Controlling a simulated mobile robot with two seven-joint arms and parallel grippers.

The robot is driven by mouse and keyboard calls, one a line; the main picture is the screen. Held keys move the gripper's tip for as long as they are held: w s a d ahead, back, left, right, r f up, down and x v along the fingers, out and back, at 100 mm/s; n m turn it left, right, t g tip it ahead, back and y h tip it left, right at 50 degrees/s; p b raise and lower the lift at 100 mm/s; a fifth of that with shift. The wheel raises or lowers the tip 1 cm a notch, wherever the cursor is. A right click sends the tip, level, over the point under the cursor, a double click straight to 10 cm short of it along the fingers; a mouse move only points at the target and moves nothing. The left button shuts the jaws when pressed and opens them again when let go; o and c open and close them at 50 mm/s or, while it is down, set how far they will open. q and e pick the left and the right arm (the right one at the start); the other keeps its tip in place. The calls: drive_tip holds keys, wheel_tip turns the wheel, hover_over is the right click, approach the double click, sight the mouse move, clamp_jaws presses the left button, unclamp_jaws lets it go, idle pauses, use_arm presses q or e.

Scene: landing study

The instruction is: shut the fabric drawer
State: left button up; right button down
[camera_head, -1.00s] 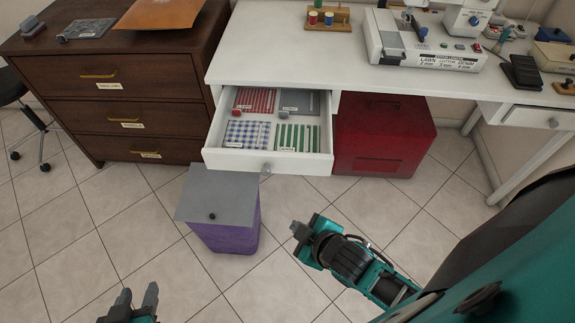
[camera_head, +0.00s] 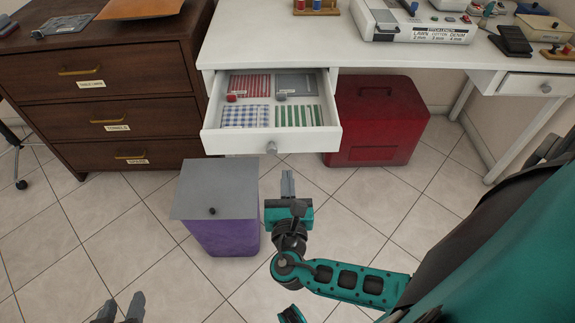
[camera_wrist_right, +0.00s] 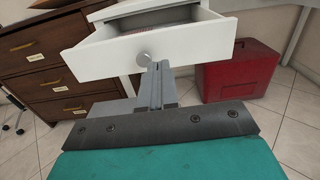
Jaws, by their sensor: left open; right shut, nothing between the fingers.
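The fabric drawer (camera_head: 215,141) is pulled out from the white desk. It holds folded fabrics in red, grey, blue check and green stripe. Its round grey knob (camera_head: 271,148) is on the white front, and the knob also shows in the right wrist view (camera_wrist_right: 144,59). My right gripper (camera_head: 287,174) is shut and empty, a little in front of and below the knob in the head view. In the right wrist view its fingertips (camera_wrist_right: 159,66) appear just right of the knob; contact cannot be told. My left gripper (camera_head: 121,303) is open and empty at the bottom left, far from the drawer.
A purple bin with a grey lid (camera_head: 214,188) stands on the floor left of my right gripper. A red case (camera_head: 376,120) stands under the desk, right of the drawer. A dark brown chest (camera_head: 118,89) is at left.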

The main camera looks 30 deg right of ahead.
sight(286, 136)
drive_tip(key=b+x, duration=0.1)
drive_tip(key=x, duration=1)
use_arm(q)
drive_tip(key=shift+s+f, duration=0.2)
drive_tip(key=shift+f, duration=0.8)
use_arm(e)
drive_tip(key=shift+d, duration=0.1)
